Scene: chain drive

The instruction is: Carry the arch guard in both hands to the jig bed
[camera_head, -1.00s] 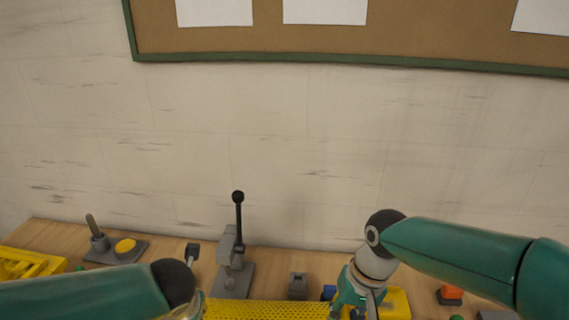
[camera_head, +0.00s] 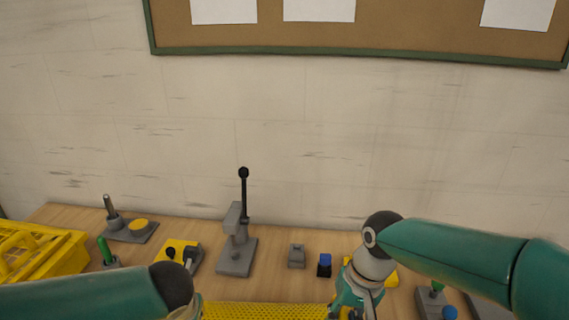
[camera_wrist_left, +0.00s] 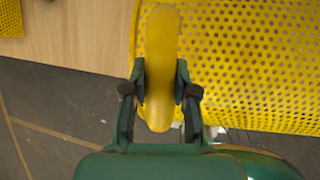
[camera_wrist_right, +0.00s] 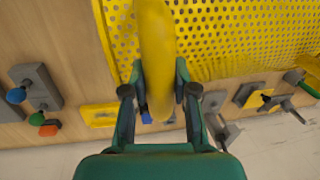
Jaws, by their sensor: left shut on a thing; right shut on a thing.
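The arch guard (camera_head: 265,311) is a yellow perforated curved sheet at the bottom edge of the head view, mostly cut off there. It fills much of the left wrist view (camera_wrist_left: 235,70) and the upper right wrist view (camera_wrist_right: 235,35). My left gripper (camera_wrist_left: 160,88) is shut on one yellow handle (camera_wrist_left: 162,30) of the guard. My right gripper (camera_wrist_right: 154,85) is shut on the other yellow handle (camera_wrist_right: 155,30). The handles hide part of the sheet. I cannot tell which thing is the jig bed.
On the wooden bench (camera_head: 290,228) stand a yellow crate (camera_head: 50,260) at left, a grey lever press (camera_head: 238,255), small grey and blue blocks (camera_head: 324,265), and a green-knobbed fixture (camera_head: 434,300) at right. The wall is behind. Grey floor (camera_wrist_left: 50,125) shows past the bench edge.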

